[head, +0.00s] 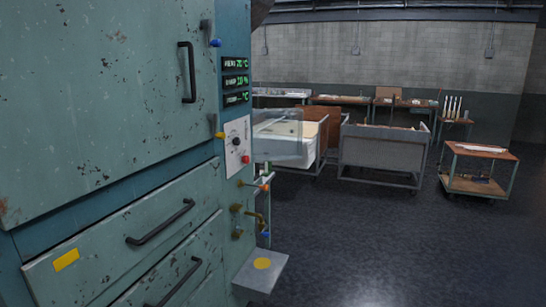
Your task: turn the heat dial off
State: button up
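A heat dial (236,142), seen as a small dark knob, sits on a white control panel (231,131) on the side of the large teal cabinet. A red button (245,159) is just below and right of it. The knob is too small for its pointer setting to be read. Green-lit displays (236,81) are above the panel; the top one seems to give a temperature in °C, but the text is hard to read. My gripper is not in view.
Teal cabinet drawers (130,205) with black handles fill the left. Brass valves (237,210) and a grey ledge (260,268) with a yellow disc stick out below the panel. Bins (384,150) and a wooden-topped cart (480,151) stand behind. The dark floor (400,250) at right is clear.

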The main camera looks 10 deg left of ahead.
aim_at(237, 141)
jog(key=u, duration=0.15)
jog(key=i, duration=0.75)
jog(key=u, duration=0.5)
jog(key=i, duration=0.7)
jog(key=u, duration=1)
jog(key=i, duration=1)
jog(key=u, duration=0.45)
